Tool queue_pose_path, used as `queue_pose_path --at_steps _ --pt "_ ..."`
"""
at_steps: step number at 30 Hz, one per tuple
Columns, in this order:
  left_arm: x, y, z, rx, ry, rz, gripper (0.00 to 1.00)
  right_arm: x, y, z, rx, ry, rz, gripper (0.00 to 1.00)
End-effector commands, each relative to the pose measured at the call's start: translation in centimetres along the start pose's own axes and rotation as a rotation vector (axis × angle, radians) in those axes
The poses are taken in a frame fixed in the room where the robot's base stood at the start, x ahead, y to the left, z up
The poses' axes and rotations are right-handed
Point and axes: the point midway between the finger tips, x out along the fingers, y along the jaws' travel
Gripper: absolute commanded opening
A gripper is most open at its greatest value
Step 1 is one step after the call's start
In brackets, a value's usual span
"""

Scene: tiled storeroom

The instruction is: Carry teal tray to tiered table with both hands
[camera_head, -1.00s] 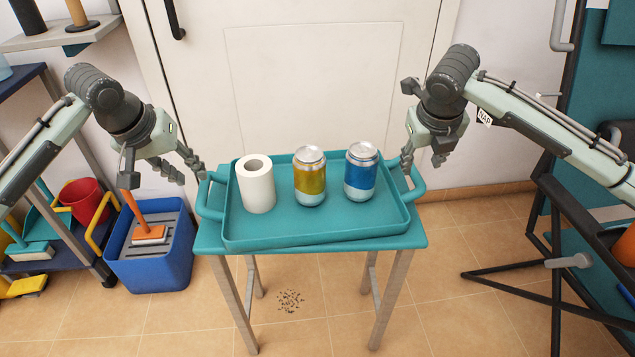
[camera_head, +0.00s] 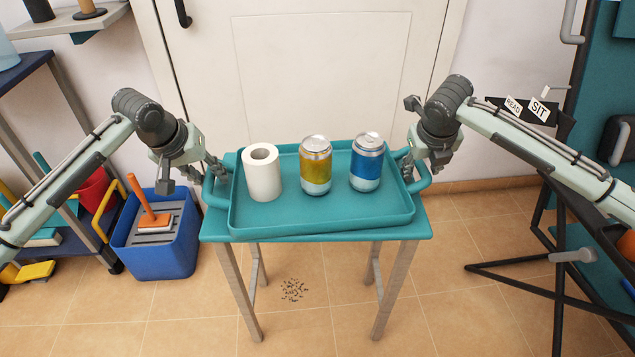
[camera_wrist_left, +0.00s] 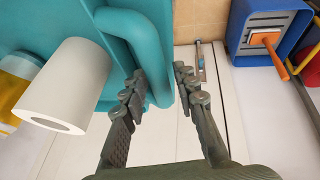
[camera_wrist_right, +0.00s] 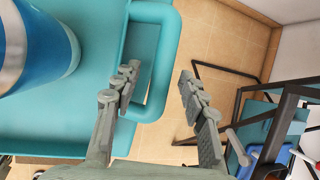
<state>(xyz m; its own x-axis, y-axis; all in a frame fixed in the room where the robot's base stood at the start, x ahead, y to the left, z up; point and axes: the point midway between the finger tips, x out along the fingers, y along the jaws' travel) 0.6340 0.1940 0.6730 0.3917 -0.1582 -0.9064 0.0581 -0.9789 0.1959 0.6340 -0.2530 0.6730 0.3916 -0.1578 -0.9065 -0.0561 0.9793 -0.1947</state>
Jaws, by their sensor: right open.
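The teal tray (camera_head: 320,222) rests on a small teal-topped table (camera_head: 385,249). On it stand a white paper roll (camera_head: 263,175), a yellow can (camera_head: 316,168) and a blue can (camera_head: 366,165). My left gripper (camera_head: 212,173) is at the tray's left handle (camera_wrist_left: 160,60); its open fingers (camera_wrist_left: 160,78) lie on either side of the bar. My right gripper (camera_head: 408,165) is at the right handle (camera_wrist_right: 165,62); its open fingers (camera_wrist_right: 158,76) also lie on either side of the bar. A dark blue tiered unit (camera_head: 25,68) shows partly at the left edge; I cannot tell whether it is the tiered table.
A blue bin (camera_head: 160,258) with an orange-handled tool stands on the floor at left. A black metal frame (camera_head: 510,268) stands at right. A white door (camera_head: 320,80) is behind the table. Tiled floor in front is mostly clear, with dark specks (camera_head: 293,290).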

Motion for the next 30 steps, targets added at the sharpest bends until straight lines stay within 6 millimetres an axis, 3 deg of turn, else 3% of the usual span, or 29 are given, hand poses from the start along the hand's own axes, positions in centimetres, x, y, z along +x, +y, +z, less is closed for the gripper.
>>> queue_pose_path --at_steps 9,16,20,30 --pt "0.27 0.0 0.02 0.001 0.0 0.0 0.29 0.26 0.02 -0.01 -0.001 0.0 0.0 0.43" --pt "0.24 0.0 0.01 0.001 0.0 0.0 0.02 0.23 0.02 0.0 -0.001 0.0 0.0 0.15" --pt "0.23 -0.01 0.0 0.001 0.001 -0.001 0.0 0.23 0.01 0.01 -0.001 0.0 0.0 0.0" --pt "0.21 -0.02 -0.02 0.001 0.001 -0.001 0.0 0.21 0.01 0.02 0.0 -0.001 0.0 0.0"
